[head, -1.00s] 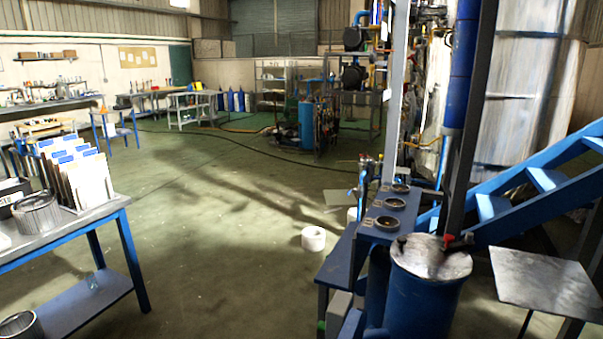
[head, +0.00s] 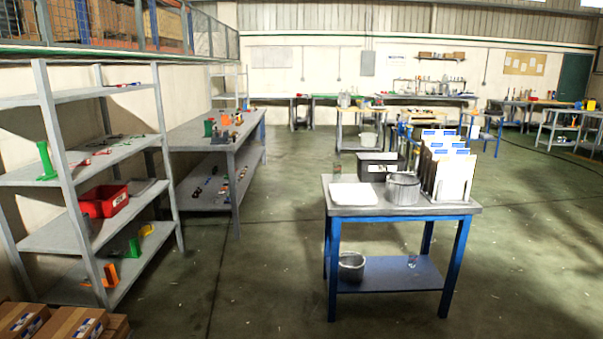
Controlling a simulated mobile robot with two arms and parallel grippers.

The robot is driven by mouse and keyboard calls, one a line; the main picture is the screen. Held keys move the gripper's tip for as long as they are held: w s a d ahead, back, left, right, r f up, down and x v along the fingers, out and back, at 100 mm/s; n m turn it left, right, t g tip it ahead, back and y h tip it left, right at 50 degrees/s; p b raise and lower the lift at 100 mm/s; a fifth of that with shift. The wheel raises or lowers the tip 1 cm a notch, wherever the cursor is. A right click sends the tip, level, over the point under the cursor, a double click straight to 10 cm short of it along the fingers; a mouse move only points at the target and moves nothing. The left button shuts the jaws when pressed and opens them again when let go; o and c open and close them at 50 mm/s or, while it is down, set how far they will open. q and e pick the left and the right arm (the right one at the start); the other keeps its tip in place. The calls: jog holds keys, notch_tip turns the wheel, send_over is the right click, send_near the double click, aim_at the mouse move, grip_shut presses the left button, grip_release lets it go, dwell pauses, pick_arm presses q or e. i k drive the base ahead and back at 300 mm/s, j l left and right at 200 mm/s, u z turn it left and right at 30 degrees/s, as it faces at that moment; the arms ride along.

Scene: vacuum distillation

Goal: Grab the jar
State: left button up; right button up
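A small clear glass vessel (head: 412,262), which looks like a jar, stands on the lower shelf of the blue-legged table (head: 345,211) in the head view. It is small and faint at this distance. Another thin, glassy upright shape (head: 337,168) shows at the back left of the tabletop; I cannot tell what it is. Neither of my grippers is in view.
The table carries a white tray (head: 354,194), a wire basket (head: 402,189), a black bin (head: 378,166) and a file rack (head: 447,170). Grey shelves (head: 60,205) stand at left, with cardboard boxes (head: 55,322) below. The floor around the table is open.

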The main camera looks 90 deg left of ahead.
aim_at(337, 175)
jog(key=j+u, duration=0.1)
jog(key=u, duration=2.45)
jog(key=i+j+z, duration=0.1)
jog(key=i, duration=0.5)
jog(key=i+j, duration=0.15)
jog(key=i, duration=0.45)
jog(key=i+j+z, duration=0.15)
jog(key=i, duration=0.45)
